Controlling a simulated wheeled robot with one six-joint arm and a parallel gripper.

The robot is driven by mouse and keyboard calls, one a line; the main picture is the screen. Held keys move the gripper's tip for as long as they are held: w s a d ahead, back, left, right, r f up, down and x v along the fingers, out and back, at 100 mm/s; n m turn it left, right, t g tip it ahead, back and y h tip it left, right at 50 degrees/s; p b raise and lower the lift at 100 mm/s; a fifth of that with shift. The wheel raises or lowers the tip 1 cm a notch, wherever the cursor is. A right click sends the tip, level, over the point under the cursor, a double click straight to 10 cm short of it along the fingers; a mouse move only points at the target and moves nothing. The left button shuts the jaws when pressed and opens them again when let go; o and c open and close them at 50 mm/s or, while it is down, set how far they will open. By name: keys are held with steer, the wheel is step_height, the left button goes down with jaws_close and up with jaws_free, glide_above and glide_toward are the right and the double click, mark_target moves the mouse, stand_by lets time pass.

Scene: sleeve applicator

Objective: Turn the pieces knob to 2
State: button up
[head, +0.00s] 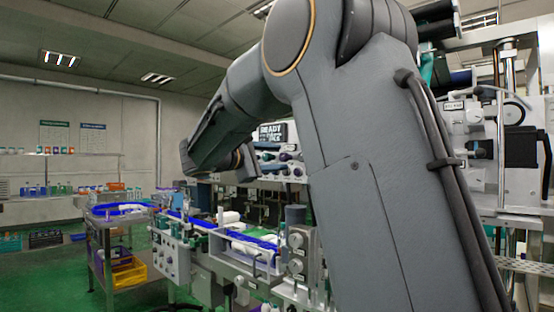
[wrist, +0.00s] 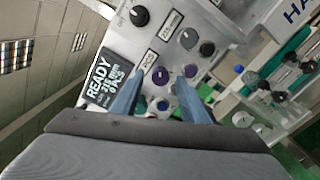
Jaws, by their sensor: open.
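The control panel (wrist: 178,20) fills the upper middle of the wrist view, tilted. Its dark display (wrist: 104,80) reads READY with a PCS line. A black pointer knob (wrist: 139,16) marked OFF is at the top, and another black knob (wrist: 207,48) is to the right. A purple round control (wrist: 160,75) shows between my fingertips. In the head view the display (head: 272,133) shows behind my arm.
More machine parts and knobs (wrist: 280,95) stand right of the panel in the wrist view. In the head view, a conveyor with blue edges (head: 255,240) lies below the panel, and a cart with a yellow crate (head: 128,272) stands left. Green floor is free at left.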

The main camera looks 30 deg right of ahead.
steer(key=b+v, duration=0.1)
steer(key=v, duration=0.6)
stand_by(0.3)
steer(key=s+f+g+y, duration=0.2)
steer(key=s+f+y, duration=0.25)
steer(key=f, duration=0.95)
steer(key=s+f+g+y, duration=0.2)
steer(key=s+f+y, duration=0.3)
steer(key=f, duration=0.8)
steer(key=s+a+f+m+g+y+p, duration=0.1)
steer(key=s+a+f+m+y, duration=0.2)
steer(key=s+a+f, duration=0.3)
steer(key=s+a+f+m+g+y, duration=0.1)
steer(key=s+a+f+m+y, duration=0.3)
steer(key=s+f, duration=0.9)
steer(key=shift+s+a+f+m+p, duration=0.15)
steer(key=shift+s+a+m+p, duration=0.25)
steer(key=shift+s+a+m, duration=0.55)
steer(key=shift+w+y, duration=0.2)
steer(key=shift+y, duration=0.05)
